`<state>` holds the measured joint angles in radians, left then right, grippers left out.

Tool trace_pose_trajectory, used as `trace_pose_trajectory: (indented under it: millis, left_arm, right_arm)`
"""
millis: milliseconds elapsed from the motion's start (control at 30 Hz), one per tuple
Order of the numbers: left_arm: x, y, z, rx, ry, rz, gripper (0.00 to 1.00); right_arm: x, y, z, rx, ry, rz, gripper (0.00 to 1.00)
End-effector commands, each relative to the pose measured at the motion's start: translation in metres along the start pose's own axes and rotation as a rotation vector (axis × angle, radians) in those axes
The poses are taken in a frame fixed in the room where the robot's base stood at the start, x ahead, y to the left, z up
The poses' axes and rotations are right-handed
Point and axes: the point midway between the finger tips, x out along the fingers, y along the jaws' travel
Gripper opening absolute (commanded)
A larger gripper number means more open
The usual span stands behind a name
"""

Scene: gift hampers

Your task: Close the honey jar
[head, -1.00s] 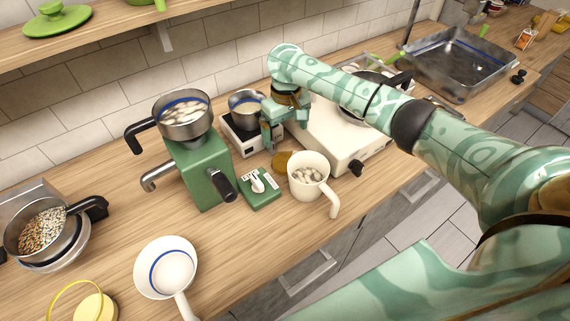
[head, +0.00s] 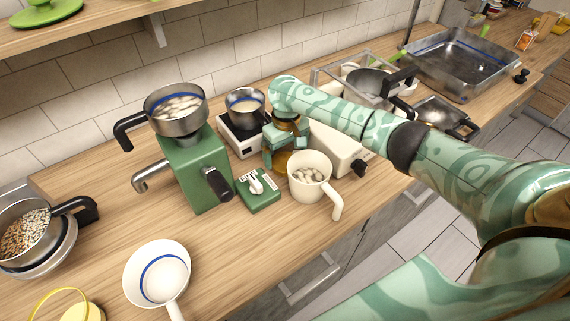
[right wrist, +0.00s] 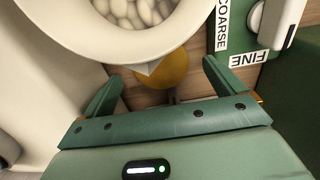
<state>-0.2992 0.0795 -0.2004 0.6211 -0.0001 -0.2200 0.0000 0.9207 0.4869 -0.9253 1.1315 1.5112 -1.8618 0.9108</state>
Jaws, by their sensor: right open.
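A small golden-brown round thing (head: 283,160) is on the counter between the white mug and the green grinder switch box. It also shows in the right wrist view (right wrist: 163,70), partly hidden by the mug's rim. I cannot tell whether it is the honey jar or its lid. No other honey jar can be made out. My right gripper (head: 284,164) points down over this thing, and my arm hides part of it. In the right wrist view the gripper (right wrist: 160,90) is open and empty, its fingers on either side of the golden thing. My left gripper is out of view.
A white mug (head: 298,186) of pale lumps stands close beside the right gripper. A green box (head: 262,198) marked coarse and fine (right wrist: 232,35) is on the other side.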

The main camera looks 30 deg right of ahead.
Motion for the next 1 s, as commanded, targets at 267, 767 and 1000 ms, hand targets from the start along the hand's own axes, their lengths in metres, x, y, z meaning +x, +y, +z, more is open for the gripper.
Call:
trace_pose_trajectory:
  millis: [267,767,1000]
  left_arm:
    - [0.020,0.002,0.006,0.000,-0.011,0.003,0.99]
    - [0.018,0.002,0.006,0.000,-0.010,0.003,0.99]
    - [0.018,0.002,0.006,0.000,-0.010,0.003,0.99]
  right_arm:
    - [0.036,0.000,0.002,0.000,-0.002,0.000,0.95]
    - [0.034,0.000,0.002,-0.001,-0.001,0.000,0.50]
    - [0.034,0.000,0.002,0.000,-0.001,0.000,0.50]
